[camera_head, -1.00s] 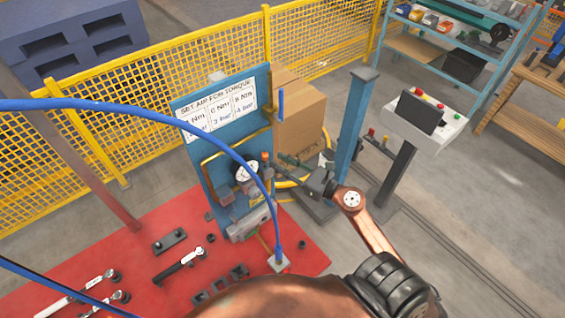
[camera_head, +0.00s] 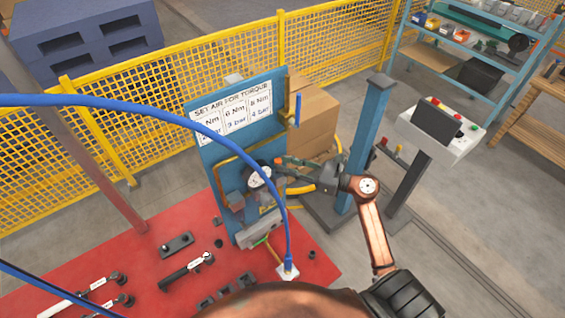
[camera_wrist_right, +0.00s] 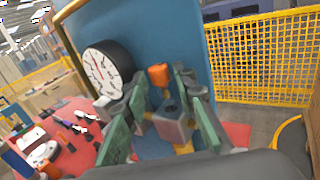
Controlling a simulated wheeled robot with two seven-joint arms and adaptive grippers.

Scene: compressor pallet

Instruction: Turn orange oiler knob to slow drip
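The orange oiler knob (camera_wrist_right: 158,75) shows in the right wrist view, above a grey block-like body (camera_wrist_right: 172,125), beside the blue panel (camera_head: 243,100). My right gripper (camera_wrist_right: 163,110) is open, with one green-padded finger on each side of that body. The knob shows between and a little beyond the fingers; I cannot tell whether they touch anything. In the head view my right gripper (camera_head: 285,168) reaches in from the right beside the panel's fittings, and the knob is mostly hidden there. The round white gauge (camera_wrist_right: 102,74) is left of the fingers. My left gripper is not in view.
A blue hose (camera_head: 220,125) arcs in front of the panel. Wrenches and sockets lie on the red surface (camera_head: 150,255). A blue post (camera_head: 365,140) and cardboard boxes (camera_head: 315,115) stand close to my right arm. Yellow mesh fencing (camera_head: 170,95) runs behind.

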